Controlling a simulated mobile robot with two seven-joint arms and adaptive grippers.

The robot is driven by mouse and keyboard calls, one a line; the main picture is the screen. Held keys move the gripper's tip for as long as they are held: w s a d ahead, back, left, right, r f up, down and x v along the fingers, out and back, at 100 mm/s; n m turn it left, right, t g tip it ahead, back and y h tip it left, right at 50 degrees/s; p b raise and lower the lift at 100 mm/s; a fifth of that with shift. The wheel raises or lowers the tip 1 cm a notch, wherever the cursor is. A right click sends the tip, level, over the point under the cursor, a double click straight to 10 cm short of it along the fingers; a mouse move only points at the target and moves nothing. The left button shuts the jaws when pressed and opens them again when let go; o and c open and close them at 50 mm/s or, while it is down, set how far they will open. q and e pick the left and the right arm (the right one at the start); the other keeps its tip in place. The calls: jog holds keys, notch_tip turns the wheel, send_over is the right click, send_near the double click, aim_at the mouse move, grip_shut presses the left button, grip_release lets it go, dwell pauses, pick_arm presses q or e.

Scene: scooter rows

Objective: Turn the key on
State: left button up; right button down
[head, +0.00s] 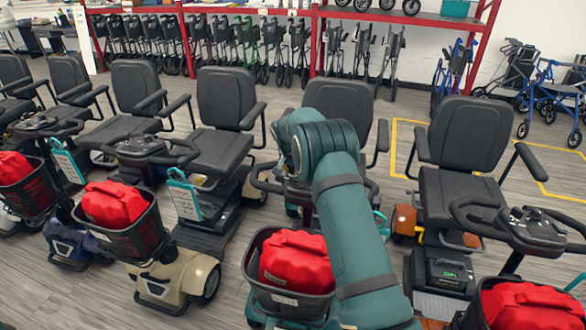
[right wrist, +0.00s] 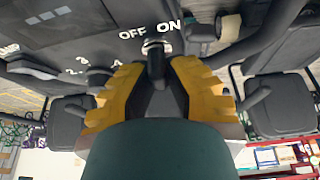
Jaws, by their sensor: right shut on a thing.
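The dark key (right wrist: 155,62) stands in its silver lock (right wrist: 153,44) on the grey scooter console (right wrist: 95,30) in the right wrist view. White OFF and ON labels are printed just beyond the lock, OFF to the left and ON to the right. The key's pointing direction is hard to tell. The yellow fingers of my right gripper (right wrist: 156,78) are closed on the key from both sides. In the head view my teal right arm reaches over the middle scooter (head: 345,105) and hides the gripper, console and key. My left gripper is not in view.
A red bag (head: 296,262) sits in the basket (head: 262,283) below my right arm. Another scooter (head: 465,150) stands close on the right, and more stand in a row to the left. Red shelving (head: 410,18) and rollators line the back.

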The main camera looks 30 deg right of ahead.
jog(key=m+g, duration=0.1)
jog(key=m, duration=0.1)
jog(key=shift+f+m+h, duration=0.1)
jog(key=shift+m+h, duration=0.2)
jog(key=shift+m+g+h, duration=0.3)
jog(key=shift+m+g, duration=0.5)
jog(key=shift+m, duration=0.6)
jog(key=shift+s, duration=0.1)
jog(key=c, duration=0.9)
grip_release()
jog(key=shift+c, duration=0.2)
